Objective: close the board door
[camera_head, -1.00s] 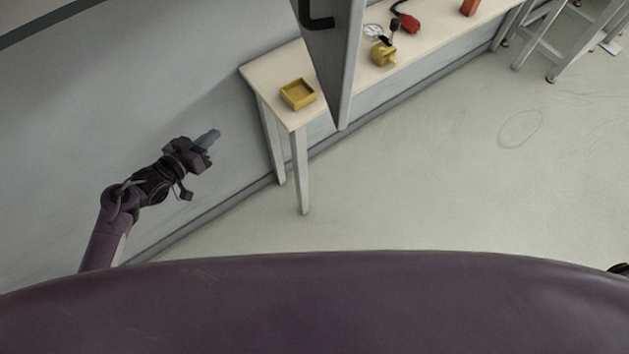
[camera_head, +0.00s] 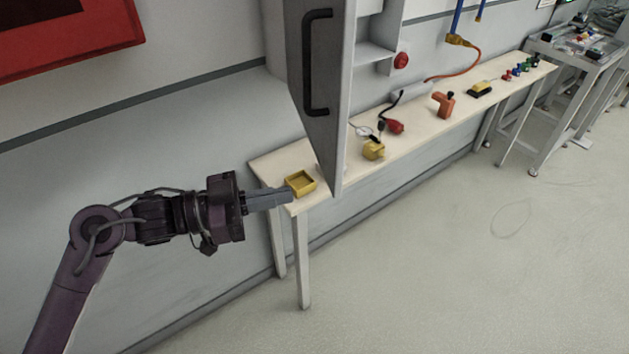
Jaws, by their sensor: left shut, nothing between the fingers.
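The grey board door (camera_head: 322,125) stands swung open, out from the wall, above the left part of the narrow table. A dark bar handle (camera_head: 317,62) is on its left-facing side. Part of the grey board cabinet (camera_head: 375,50) with a shelf shows just right of the door. My left gripper (camera_head: 290,197) is shut and empty. Its fingertips point right, left of the door's lower corner and in front of the table's left end in the picture. I cannot tell how far it is from the door. My right gripper is not in view.
The long narrow table (camera_head: 415,137) runs along the wall. It holds a yellow tray (camera_head: 301,183), a yellow block (camera_head: 374,149), a red-and-black tool (camera_head: 394,126) and an orange drill-like tool (camera_head: 444,104). A cart (camera_head: 579,62) stands at far right. The floor (camera_head: 440,260) in front is clear.

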